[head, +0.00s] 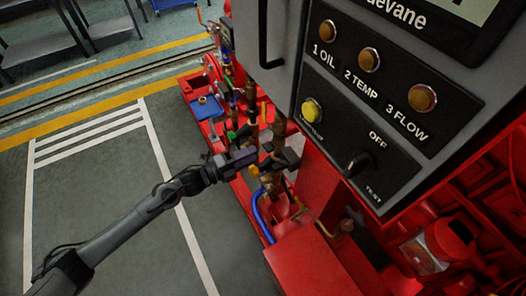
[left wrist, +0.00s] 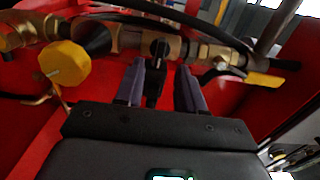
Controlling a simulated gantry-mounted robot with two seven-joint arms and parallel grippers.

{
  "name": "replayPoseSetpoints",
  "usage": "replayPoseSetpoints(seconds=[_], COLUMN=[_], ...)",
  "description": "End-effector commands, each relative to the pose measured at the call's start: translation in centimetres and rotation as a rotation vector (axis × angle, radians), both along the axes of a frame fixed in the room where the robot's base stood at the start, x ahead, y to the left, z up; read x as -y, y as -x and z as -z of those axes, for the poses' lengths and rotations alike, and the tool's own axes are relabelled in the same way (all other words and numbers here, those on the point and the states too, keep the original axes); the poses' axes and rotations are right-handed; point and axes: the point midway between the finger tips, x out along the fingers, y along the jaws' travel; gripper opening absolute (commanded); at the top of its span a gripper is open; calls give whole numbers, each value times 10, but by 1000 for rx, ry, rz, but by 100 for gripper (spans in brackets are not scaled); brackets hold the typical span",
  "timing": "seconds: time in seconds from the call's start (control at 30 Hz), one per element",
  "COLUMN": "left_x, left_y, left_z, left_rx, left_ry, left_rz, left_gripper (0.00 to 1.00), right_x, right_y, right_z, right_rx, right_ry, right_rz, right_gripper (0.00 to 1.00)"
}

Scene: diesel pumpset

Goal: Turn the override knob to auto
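The left gripper (head: 246,158) is among the brass pipework below the grey control panel in the head view. In the left wrist view its two purple-grey fingers (left wrist: 160,88) are open, one on each side of a black handle (left wrist: 155,80) on a brass fitting. Gaps show between handle and fingers. A black rotary knob (head: 357,163) sits on the panel, right of the gripper and apart from it, with OFF and TEST marks near it. I read no "override" or "auto" label, so I cannot tell which is the override knob. The right gripper is not in view.
The panel has a lit yellow button (head: 312,110) and amber lamps such as 3 FLOW (head: 422,98). A yellow knob (left wrist: 65,63) and a yellow-tipped lever (left wrist: 264,79) flank the fingers. Red pumpset frame (head: 318,262) lies below. The floor at left is clear.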

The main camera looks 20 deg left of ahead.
Motion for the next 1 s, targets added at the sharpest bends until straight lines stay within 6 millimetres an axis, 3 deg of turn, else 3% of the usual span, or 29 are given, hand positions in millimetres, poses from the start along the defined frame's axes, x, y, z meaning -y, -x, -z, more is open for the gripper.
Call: replayPoseSetpoints(seconds=[0.3,0.8,1.0], left_x=[27,35,35], left_y=[-34,-43,-43], left_z=[1,0,0], left_rx=[2,-1,-1], left_ry=[3,0,1], left_rz=[-1,0,0], left_gripper=[38,38,8], right_x=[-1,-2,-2], right_y=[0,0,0], right_z=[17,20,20], right_rx=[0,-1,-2], right_ry=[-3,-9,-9], right_rz=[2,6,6], right_gripper=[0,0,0])
